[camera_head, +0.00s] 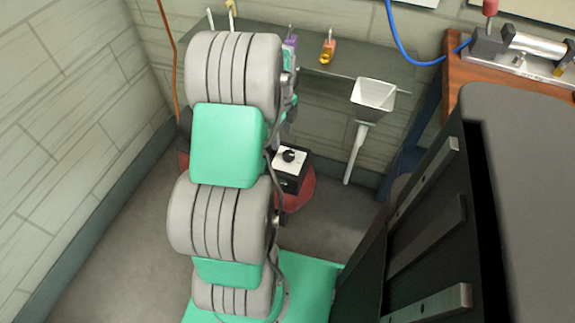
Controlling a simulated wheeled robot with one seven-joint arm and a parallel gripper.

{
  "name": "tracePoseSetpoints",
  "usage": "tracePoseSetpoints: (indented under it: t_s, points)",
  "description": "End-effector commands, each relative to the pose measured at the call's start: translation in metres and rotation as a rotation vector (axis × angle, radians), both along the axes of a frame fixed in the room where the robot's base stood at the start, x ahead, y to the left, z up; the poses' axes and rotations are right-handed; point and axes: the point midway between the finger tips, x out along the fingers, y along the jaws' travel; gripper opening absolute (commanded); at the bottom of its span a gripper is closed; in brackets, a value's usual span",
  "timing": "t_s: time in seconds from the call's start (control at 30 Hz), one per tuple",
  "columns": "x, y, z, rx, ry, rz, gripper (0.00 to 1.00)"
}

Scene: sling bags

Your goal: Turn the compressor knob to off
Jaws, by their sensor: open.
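The compressor (306,188) is a red round body low on the floor by the back wall, partly hidden behind my arm. On it is a black box (289,181) with a white top plate. A black knob (289,155) sits on that plate; its pointer direction is too small to read. My grey and green arm rises through the middle of the view, to the left of the knob. Small grey and green parts of it show past its right edge, but my gripper's fingers cannot be made out; they are hidden behind the arm.
A grey shelf (345,62) runs along the back wall, holding an orange-yellow item (327,51) and a purple item (290,43). A white funnel (373,95) hangs below it. A wooden bench (470,75) and large dark cabinet (530,180) fill the right. Floor is clear at left.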

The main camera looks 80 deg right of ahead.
Motion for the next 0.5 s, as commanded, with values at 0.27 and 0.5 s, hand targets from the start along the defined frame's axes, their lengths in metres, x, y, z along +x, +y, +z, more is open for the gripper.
tracePoseSetpoints:
  t_s: [0.27, 0.5]
  points:
    - [-0.023, -0.006, -0.045, 0.011, 0.001, -0.121, 0.59]
    - [-0.022, -0.006, -0.085, 0.009, 0.0, -0.119, 0.59]
